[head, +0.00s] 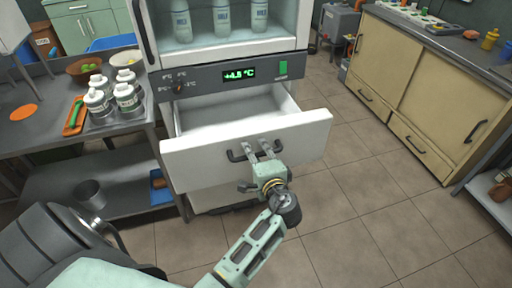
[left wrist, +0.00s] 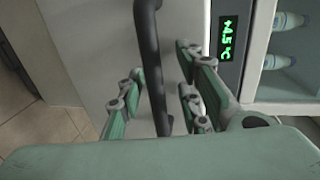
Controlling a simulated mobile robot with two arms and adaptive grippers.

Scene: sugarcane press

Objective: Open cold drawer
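The cold drawer (head: 215,158) is a white-fronted drawer below the lit display of the cold cabinet (head: 235,72). It stands pulled out, and its pale inside (head: 235,108) looks empty. Its dark bar handle (head: 236,154) is on the front, and in the left wrist view the handle (left wrist: 152,65) runs between my fingers. My left gripper (head: 259,149) is at the handle. Its fingers (left wrist: 158,90) stand apart on both sides of the bar, with gaps showing. My right gripper is in neither view.
White-capped bottles (head: 128,97) stand on a metal counter (head: 35,135) at left. Milk bottles (head: 222,18) stand on the cabinet shelf above. A beige sliding-door cabinet (head: 425,75) is at right. The tiled floor (head: 370,190) right of the drawer is clear.

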